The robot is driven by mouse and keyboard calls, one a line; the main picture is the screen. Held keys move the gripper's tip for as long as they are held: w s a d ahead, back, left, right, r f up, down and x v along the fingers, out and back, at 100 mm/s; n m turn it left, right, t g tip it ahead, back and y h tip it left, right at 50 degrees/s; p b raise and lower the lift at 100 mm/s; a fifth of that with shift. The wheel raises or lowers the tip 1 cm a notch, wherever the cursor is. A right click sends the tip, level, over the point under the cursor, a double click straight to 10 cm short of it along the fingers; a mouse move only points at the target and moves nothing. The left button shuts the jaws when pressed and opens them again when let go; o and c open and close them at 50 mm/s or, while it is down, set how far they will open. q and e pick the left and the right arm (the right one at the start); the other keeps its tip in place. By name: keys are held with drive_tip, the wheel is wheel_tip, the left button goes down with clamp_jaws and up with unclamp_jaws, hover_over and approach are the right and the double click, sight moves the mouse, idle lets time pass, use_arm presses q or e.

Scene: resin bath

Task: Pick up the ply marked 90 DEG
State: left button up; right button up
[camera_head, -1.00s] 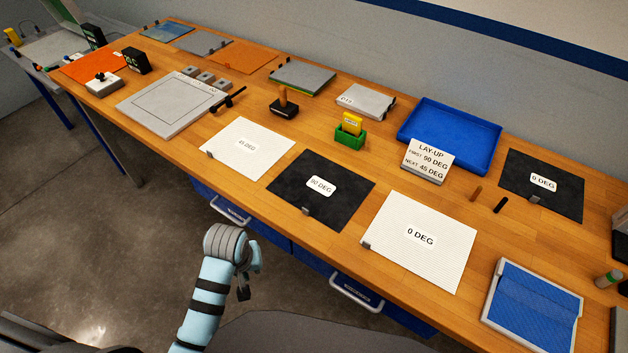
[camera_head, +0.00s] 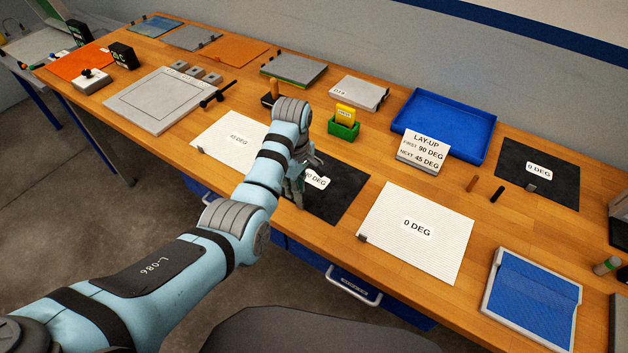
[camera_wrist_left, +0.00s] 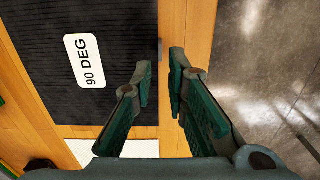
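The ply marked 90 DEG (camera_head: 335,203) is a black sheet with a white label, lying flat near the table's front edge. My left arm covers its left part in the head view. In the left wrist view the ply (camera_wrist_left: 45,75) fills the upper left, its label readable. A small dark tab (camera_wrist_left: 160,46) shows at its edge. My left gripper (camera_head: 299,190) is over the ply's front left part. In the left wrist view, its fingers (camera_wrist_left: 161,72) are apart with nothing between them, and the tab appears just beyond the tips. My right gripper is not in view.
A white 45 DEG ply (camera_head: 218,134) lies left and a white 0 DEG ply (camera_head: 425,245) right. Behind are a green holder (camera_head: 343,130), the lay-up sign (camera_head: 418,160) and a blue tray (camera_head: 440,108). A black 0 DEG ply (camera_head: 555,185) lies further right.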

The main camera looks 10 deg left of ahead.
use_arm(q)
drive_tip(key=f, duration=0.3)
drive_tip(key=f+b, duration=0.1)
drive_tip(key=f, duration=0.1)
drive_tip(key=shift+s+d+f, duration=0.1)
drive_tip(key=shift+s+d, duration=0.05)
drive_tip(key=shift+d, duration=0.2)
clamp_jaws()
